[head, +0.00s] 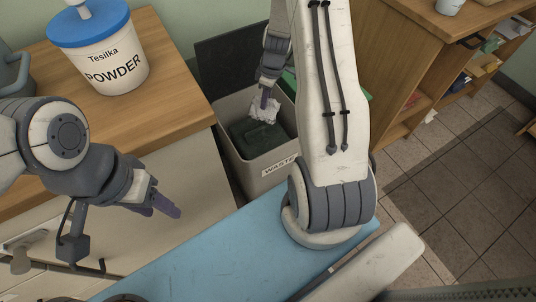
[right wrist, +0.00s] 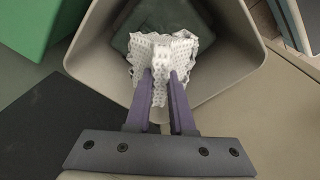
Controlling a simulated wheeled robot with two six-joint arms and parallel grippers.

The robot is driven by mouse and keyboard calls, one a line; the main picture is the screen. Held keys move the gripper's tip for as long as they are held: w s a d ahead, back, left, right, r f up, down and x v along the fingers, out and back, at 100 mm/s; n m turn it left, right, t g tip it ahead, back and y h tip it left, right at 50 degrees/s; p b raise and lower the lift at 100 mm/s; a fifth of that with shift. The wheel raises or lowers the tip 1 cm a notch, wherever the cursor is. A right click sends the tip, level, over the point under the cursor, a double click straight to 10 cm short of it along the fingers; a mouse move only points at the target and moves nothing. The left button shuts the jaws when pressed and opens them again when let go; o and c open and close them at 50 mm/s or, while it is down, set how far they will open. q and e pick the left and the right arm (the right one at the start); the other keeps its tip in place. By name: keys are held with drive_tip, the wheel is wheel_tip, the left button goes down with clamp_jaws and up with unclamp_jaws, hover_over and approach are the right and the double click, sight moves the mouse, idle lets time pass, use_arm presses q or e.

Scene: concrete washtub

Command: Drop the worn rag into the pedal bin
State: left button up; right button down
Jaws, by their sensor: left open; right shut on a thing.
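The worn rag (head: 263,109) is white and crumpled, with a dotted texture. My right gripper (head: 264,97) is shut on it and holds it over the open mouth of the pedal bin (head: 229,151). In the right wrist view the rag (right wrist: 160,56) hangs between the purple fingers of my right gripper (right wrist: 162,82), within the outline of the bin's rim (right wrist: 226,84). A dark green thing lies inside the bin below the rag. The bin is beige with a partly hidden "WASTE" label, and its dark lid stands open behind. My left gripper (head: 160,204) is open and empty, left of the bin.
A white powder tub (head: 103,62) with a blue lid stands on the wooden counter (head: 172,95) at left. A green thing (head: 366,95) is partly hidden behind my right arm. A wooden shelf (head: 405,50) stands at right. Tiled floor is clear at lower right.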

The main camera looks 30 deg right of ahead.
drive_tip(key=shift+f+b, duration=0.65)
drive_tip(key=shift+f, duration=0.75)
drive_tip(key=c, duration=0.7)
unclamp_jaws()
drive_tip(key=r+p, duration=0.1)
drive_tip(key=r, duration=0.2)
drive_tip(key=s+r+p, duration=0.1)
drive_tip(key=r, duration=0.3)
drive_tip(key=d+r+p, duration=0.1)
drive_tip(key=r, duration=0.2)
drive_tip(key=shift+s+r, duration=0.15)
drive_tip(key=shift+r, duration=0.1)
